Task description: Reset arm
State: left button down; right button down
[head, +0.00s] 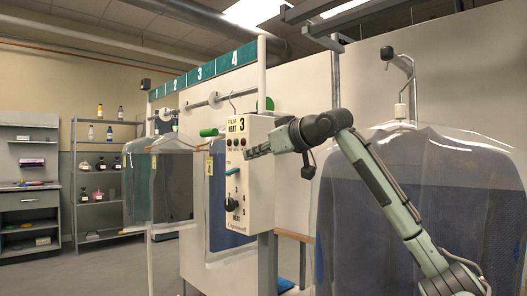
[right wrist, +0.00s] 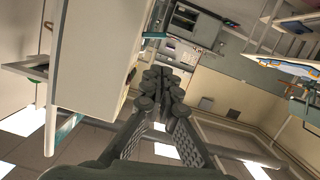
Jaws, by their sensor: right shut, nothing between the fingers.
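My right arm reaches in from the right in the head view. My left gripper is in neither view.
Bagged garments hang on the rail (head: 190,106) at left, and a bagged blue garment (head: 455,190) hangs at right, partly behind my arm. A teal lever (head: 240,184) juts from the box. Shelves (head: 105,170) with bottles stand far left. Open floor lies before them.

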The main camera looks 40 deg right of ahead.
jog(key=shift+s, duration=0.4)
jog(key=shift+w, duration=0.1)
